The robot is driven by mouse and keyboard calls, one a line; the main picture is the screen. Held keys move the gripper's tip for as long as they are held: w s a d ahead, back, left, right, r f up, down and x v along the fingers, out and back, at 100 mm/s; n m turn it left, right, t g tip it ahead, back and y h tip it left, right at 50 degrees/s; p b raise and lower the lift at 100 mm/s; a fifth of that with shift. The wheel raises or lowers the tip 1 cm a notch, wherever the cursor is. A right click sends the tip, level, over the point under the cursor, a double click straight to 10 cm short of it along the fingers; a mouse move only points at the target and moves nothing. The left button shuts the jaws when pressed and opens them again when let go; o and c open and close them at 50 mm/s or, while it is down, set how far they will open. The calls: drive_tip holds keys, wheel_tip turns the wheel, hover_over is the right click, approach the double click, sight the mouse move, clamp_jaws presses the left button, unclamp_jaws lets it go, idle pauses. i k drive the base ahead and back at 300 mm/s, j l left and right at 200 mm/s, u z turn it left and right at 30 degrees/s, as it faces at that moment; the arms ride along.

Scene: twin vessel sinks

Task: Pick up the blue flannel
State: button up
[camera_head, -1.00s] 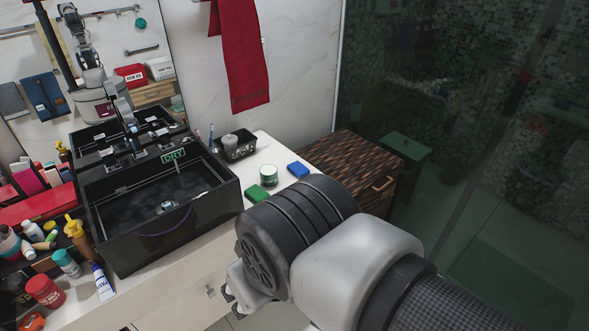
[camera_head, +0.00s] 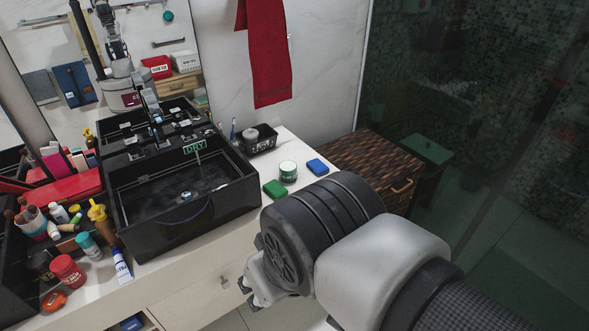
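A small blue folded block (camera_head: 317,166), which looks like the blue flannel, lies flat on the white counter near its right end. A similar green block (camera_head: 275,188) and a green-and-white round tub (camera_head: 288,171) are to its left. Another blue item (camera_head: 131,323) shows at the bottom edge, in an opening below the counter; I cannot tell what it is. My gripper (camera_head: 252,293) is in front of the counter, lower than its top and apart from both blue items. My wrist hides most of it, so its opening is unclear. It shows nothing held.
A black vessel sink (camera_head: 185,225) with a DRY label stands on the counter (camera_head: 235,222). Bottles, a red jar (camera_head: 68,270) and a tube crowd the left. A black caddy (camera_head: 262,147) stands behind the tub. A wicker chest (camera_head: 372,160) and glass screen are at right.

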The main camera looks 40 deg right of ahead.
sight(319, 168)
drive_tip(key=i+l+z, duration=0.15)
drive_tip(key=i+l, duration=0.15)
drive_tip(key=l, duration=0.3)
drive_tip(key=i+l+z, duration=0.1)
drive_tip(key=i+l, duration=0.25)
drive_tip(key=l, duration=0.25)
drive_tip(key=i+l+z, duration=0.15)
drive_tip(key=i+l, duration=0.2)
drive_tip(key=l, duration=0.2)
drive_tip(key=i+l+z, duration=0.15)
drive_tip(key=i+l, duration=0.25)
drive_tip(key=l, duration=0.1)
